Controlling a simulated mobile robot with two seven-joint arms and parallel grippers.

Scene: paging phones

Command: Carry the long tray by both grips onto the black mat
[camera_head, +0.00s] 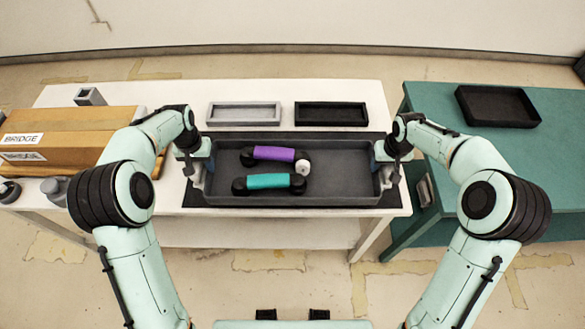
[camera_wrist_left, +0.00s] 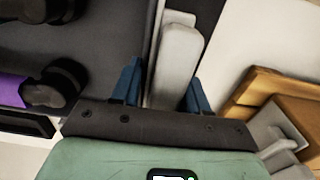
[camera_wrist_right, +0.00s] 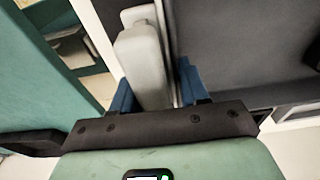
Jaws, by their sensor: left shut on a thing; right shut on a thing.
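The long dark grey tray (camera_head: 345,178) lies over the black mat (camera_head: 190,199), whose edges show around it; I cannot tell whether it touches the mat. My left gripper (camera_head: 201,166) is shut on the tray's left light grey grip (camera_wrist_left: 177,62), between the blue fingers in the left wrist view. My right gripper (camera_head: 386,161) is shut on the right light grey grip (camera_wrist_right: 143,62), seen in the right wrist view.
A grey small tray (camera_head: 244,113) and a black small tray (camera_head: 331,114) stand behind the long tray. A cardboard box (camera_head: 70,137) sits at left on the white table (camera_head: 160,93). A green table (camera_head: 425,97) at right bears another black tray (camera_head: 497,106).

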